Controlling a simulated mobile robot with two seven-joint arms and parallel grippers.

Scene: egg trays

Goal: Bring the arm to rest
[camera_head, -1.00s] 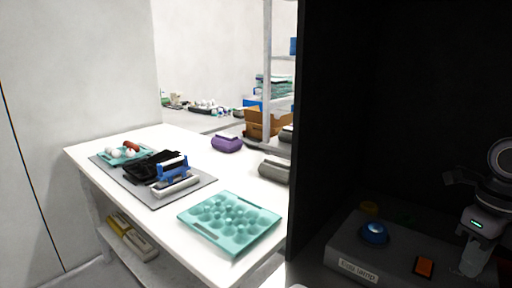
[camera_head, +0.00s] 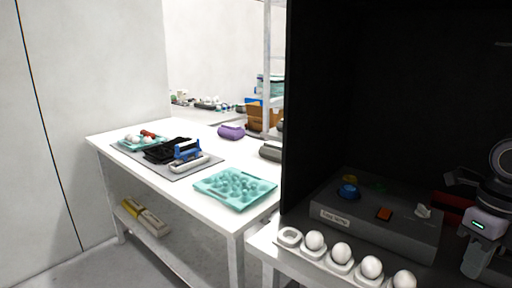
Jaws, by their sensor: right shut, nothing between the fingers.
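My right gripper (camera_head: 472,268) is at the right edge of the head view, pointing down beside the grey control box (camera_head: 378,228) in the dark booth. Its fingers are shut with nothing between them, and it holds no egg. Several white eggs (camera_head: 341,253) sit in a row of white cups along the booth's front edge. A teal egg tray (camera_head: 235,188) with empty hollows lies on the white table. My left gripper is not in view.
The box carries a blue button (camera_head: 348,192), an orange switch (camera_head: 384,214) and a label. A second teal tray (camera_head: 128,142) holds some eggs and a brown item. A blue-handled tool (camera_head: 187,150) lies on a grey mat (camera_head: 213,158). The dark booth wall (camera_head: 300,120) divides table and booth.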

